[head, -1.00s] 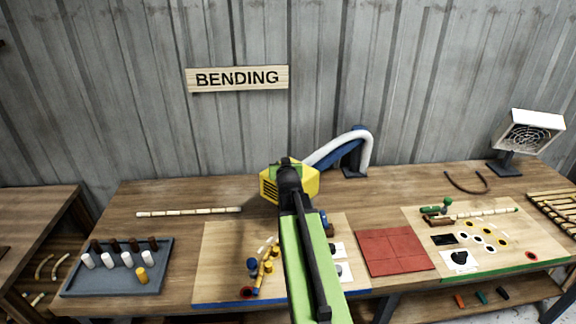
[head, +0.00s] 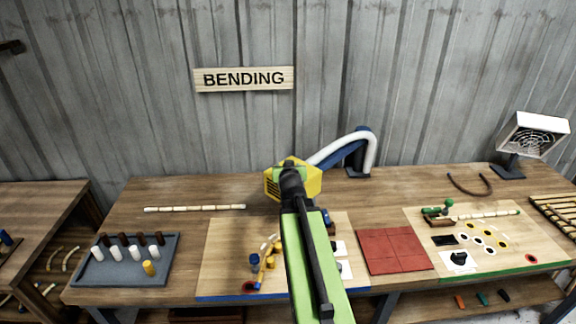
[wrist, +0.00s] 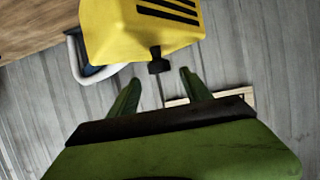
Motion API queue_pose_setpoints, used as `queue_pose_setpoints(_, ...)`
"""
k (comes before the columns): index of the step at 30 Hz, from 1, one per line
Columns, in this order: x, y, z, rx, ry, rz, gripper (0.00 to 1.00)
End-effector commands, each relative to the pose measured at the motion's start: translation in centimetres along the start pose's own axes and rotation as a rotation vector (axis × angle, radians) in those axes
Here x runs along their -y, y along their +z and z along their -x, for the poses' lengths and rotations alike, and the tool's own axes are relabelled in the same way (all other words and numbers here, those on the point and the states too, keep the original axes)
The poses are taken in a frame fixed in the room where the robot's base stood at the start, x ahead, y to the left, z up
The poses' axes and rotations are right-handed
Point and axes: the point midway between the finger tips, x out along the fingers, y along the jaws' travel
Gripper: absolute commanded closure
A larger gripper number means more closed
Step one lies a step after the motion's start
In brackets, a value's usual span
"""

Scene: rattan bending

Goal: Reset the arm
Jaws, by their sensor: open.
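My arm reaches up from the bottom middle of the head view, green and black, over the workbench (head: 130,200). My gripper (wrist: 158,85) shows in the wrist view with its two green fingers apart and nothing between them. Beyond the fingertips is a yellow block-shaped device (wrist: 140,30) with dark slots and a small black knob. The same yellow device (head: 305,180) shows in the head view behind the end of my arm, with a white and blue hose near it. My gripper's fingers are hidden in the head view.
A grey tray of pegs (head: 165,268) stands at the left, and a segmented rattan pole (head: 195,208) lies behind it. Two wooden boards with small parts flank a red mat (head: 393,250). A fan-like heater (head: 535,135) stands at the back right. A BENDING sign (head: 244,79) hangs on the wall.

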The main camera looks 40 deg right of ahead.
Motion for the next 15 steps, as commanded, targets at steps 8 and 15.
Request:
queue_pose_setpoints(8, 0.45, -0.35, 1.56, 0.000, 0.003, -0.001, 0.43)
queue_pose_setpoints(15, 0.60, -0.31, 1.52, 0.000, 0.001, 0.000, 0.43)
